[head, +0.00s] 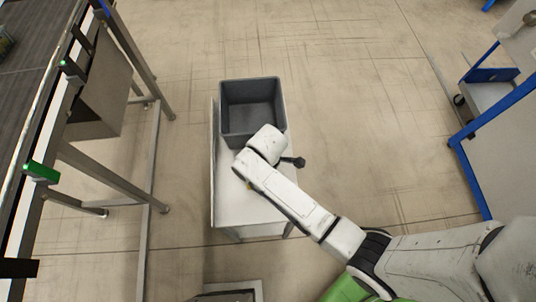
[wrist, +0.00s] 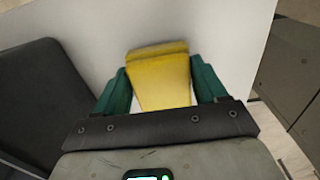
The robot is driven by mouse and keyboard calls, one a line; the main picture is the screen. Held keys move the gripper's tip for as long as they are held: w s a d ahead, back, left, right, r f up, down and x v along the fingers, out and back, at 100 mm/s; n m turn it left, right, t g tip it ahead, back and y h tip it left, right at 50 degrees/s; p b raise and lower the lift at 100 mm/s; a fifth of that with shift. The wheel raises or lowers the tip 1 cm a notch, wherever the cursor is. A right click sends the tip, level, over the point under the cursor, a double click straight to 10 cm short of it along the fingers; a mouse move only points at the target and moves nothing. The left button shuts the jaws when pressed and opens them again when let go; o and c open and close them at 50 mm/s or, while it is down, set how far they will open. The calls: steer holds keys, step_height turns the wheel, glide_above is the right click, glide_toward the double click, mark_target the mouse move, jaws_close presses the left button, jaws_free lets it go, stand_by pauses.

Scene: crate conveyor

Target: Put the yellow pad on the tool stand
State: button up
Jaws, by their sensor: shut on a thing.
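The yellow pad (wrist: 160,78) shows in the wrist view between the two green fingers of my gripper (wrist: 161,84). My gripper is shut on it, with a finger against each side. Below it is the white top of a small stand (wrist: 90,25). Whether the pad touches the white top I cannot tell. I cannot tell whether this stand is the tool stand.
A grey empty crate (head: 252,132) sits at the far end of the white stand. A conveyor (head: 40,150) with metal legs stands at the left. A blue-framed cart (head: 500,150) stands at the right. Open floor lies between them.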

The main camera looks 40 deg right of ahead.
steer(key=shift+f, duration=0.9)
steer(key=o, duration=0.9)
steer(key=shift+o, duration=0.2)
steer(key=shift+r, duration=0.1)
step_height(320, 180, up, 12)
steer(key=p, duration=0.1)
steer(key=s+d+r+m, duration=0.2)
steer(key=s+d+m, duration=0.1)
steer(key=s+m, duration=0.2)
steer(key=s+d+r+m+t, duration=0.1)
steer(key=s+d+r+m, duration=0.1)
steer(key=s+m, duration=0.4)
steer(key=s+d, duration=0.1)
steer(key=s, duration=0.3)
steer(key=shift+s, duration=0.15)
steer(key=shift+d+r, duration=0.1)
